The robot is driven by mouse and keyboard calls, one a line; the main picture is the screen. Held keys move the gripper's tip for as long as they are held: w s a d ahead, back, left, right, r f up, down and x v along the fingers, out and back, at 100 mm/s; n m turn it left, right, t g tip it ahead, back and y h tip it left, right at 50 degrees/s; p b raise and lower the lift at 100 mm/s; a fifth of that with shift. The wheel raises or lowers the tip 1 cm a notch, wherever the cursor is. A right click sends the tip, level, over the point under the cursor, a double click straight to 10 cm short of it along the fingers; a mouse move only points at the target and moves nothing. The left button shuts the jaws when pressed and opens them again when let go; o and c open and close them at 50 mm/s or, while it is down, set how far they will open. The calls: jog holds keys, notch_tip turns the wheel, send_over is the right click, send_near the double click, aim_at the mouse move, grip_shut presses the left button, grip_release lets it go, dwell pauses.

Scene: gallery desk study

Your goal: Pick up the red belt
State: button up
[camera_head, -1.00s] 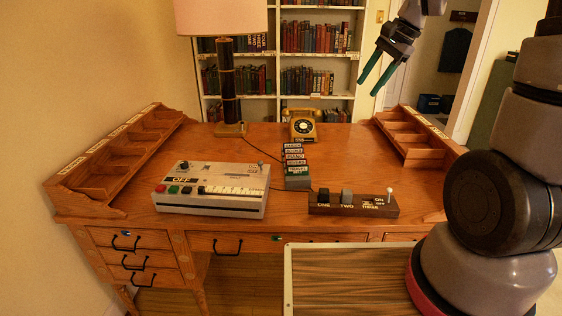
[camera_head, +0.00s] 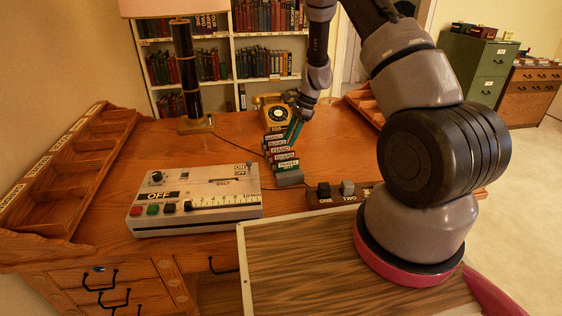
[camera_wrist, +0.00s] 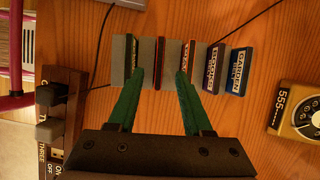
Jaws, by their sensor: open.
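The red belt (camera_wrist: 160,63) is a thin red upright piece in a row of labelled belts in the wrist view. In the head view the row stands mid-desk, and the red belt (camera_head: 284,156) is partly covered by my fingers. My gripper (camera_wrist: 160,73) is open, with one green fingertip on each side of the red belt. The left fingertip is by the green belt (camera_wrist: 133,60) and the right one by a dark, red-edged belt (camera_wrist: 190,55). I cannot tell whether the fingers touch anything. In the head view my gripper (camera_head: 291,142) is over the row.
The telephone (camera_head: 275,110) stands behind the row. The switch box (camera_head: 337,195) is in front of it, partly hidden by my arm. A grey control box (camera_head: 195,200) is at left. A lamp (camera_head: 190,75) and a pigeonhole rack (camera_head: 65,170) stand farther left. Cables cross the desk.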

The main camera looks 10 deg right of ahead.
aim_at(284, 153)
jog(key=x, duration=0.7)
jog(key=shift+d+f, duration=0.15)
jog(key=shift+f, duration=0.15)
grip_shut()
